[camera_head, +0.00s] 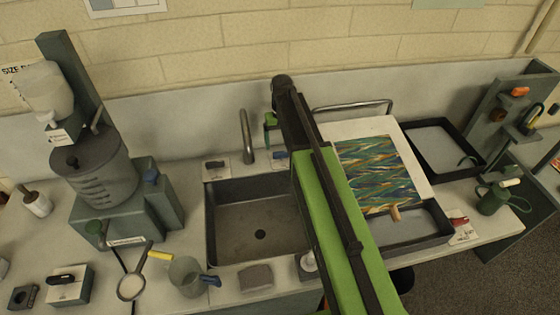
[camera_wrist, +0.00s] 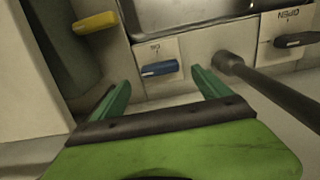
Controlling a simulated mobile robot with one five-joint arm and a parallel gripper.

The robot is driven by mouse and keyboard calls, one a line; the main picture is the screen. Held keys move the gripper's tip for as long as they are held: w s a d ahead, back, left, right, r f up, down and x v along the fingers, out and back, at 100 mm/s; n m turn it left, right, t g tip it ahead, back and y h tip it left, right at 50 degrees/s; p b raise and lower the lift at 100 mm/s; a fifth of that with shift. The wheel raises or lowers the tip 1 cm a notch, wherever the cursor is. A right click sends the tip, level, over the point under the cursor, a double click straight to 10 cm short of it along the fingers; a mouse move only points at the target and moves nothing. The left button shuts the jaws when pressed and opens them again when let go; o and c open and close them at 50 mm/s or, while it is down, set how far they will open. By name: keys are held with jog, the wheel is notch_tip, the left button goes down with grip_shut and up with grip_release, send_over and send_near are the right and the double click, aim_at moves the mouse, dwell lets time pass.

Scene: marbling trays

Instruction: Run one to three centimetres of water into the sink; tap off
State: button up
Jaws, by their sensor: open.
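The grey sink (camera_head: 210,235) is left of my arm in the head view. Its floor and dark drain hole show, with no water that I can make out. The metal tap spout (camera_head: 247,135) stands behind it; no stream shows. A blue lever (camera_head: 280,155) and a black lever (camera_head: 215,165) sit on pale plates at the sink's back edge. My gripper (camera_head: 270,127) is open and empty behind the sink. In the wrist view, the blue lever (camera_wrist: 159,68) lies just beyond and between my fingertips (camera_wrist: 160,78), apart from them. The black lever (camera_wrist: 297,40) is right of the spout (camera_wrist: 228,63).
A marbled sheet (camera_head: 375,172) on a white board and a dark tray (camera_head: 445,145) are to the right. A grey barrel (camera_head: 100,180) stands left. A jug (camera_head: 185,275) and sponge (camera_head: 256,277) sit in front. A yellow handle (camera_wrist: 95,22) is near my left finger.

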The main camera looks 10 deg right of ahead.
aim_at(282, 152)
notch_tip(282, 152, down, 5)
jog(key=b, duration=0.4)
jog(key=shift+f, duration=0.2)
jog(key=shift+r, duration=0.15)
